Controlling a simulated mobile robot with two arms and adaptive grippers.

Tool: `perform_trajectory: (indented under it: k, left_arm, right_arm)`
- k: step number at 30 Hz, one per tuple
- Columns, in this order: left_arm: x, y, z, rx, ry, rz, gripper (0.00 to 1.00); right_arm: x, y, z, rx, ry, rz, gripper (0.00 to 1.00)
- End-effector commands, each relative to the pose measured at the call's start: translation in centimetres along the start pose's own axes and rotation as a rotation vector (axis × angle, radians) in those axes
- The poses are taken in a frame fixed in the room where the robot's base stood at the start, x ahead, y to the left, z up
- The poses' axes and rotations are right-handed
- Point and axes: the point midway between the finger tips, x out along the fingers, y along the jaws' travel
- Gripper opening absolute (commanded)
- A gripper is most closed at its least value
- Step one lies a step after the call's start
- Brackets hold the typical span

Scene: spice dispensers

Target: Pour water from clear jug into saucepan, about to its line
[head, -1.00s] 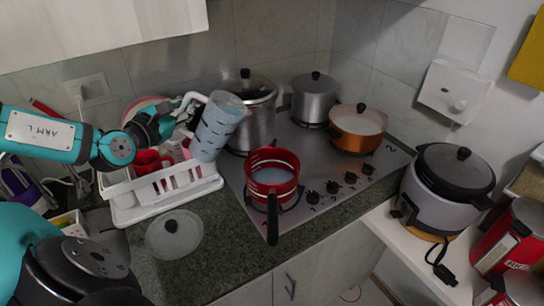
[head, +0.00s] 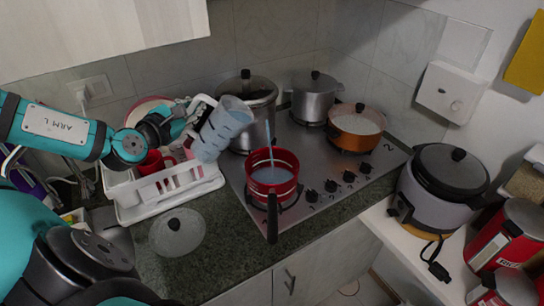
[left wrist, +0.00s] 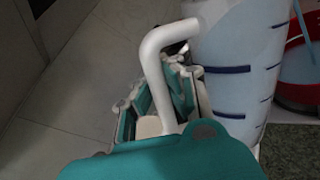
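The clear jug (head: 226,122), with blue marks, is held up above the dish rack and tilted to the right. A thin stream of water (head: 269,146) falls from its lip into the red saucepan (head: 271,195). The saucepan sits upright on the hob with its black handle towards me, and pale blue water (head: 272,175) shows inside. I cannot make out its line. My left gripper (head: 196,114) is shut on the jug's white handle, which also shows in the left wrist view (left wrist: 153,55) beside the jug body (left wrist: 235,75). My right gripper is not in view.
A white dish rack (head: 170,196) stands below the jug, with a glass lid (head: 178,240) on the counter in front. A tall steel pot (head: 262,122), a grey pot (head: 315,98) and an orange pot (head: 356,141) stand behind the saucepan. A rice cooker (head: 440,195) is at right.

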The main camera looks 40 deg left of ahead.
Motion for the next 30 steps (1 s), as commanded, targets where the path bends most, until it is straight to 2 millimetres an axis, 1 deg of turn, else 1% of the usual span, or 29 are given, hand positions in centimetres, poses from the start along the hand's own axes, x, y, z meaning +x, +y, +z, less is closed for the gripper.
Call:
perform_trajectory:
  k: [1,3,16,26,30]
  left_arm:
    - [-0.1,0.7,1.3,0.011,-0.002,0.003,0.0]
    - [-0.2,1.0,1.9,0.025,0.005,0.003,0.0]
    - [-0.3,1.6,3.7,0.082,0.022,0.006,0.0]
    - [-0.3,1.9,4.3,0.102,0.029,0.006,0.0]
    - [-0.4,2.4,5.3,0.119,0.035,0.006,0.0]
  right_arm:
    - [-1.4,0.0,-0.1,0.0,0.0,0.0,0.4]
    - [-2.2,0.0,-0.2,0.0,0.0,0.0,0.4]
    - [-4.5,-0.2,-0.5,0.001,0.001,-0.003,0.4]
    - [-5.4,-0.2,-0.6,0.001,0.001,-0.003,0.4]
    - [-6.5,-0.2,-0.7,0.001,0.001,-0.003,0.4]
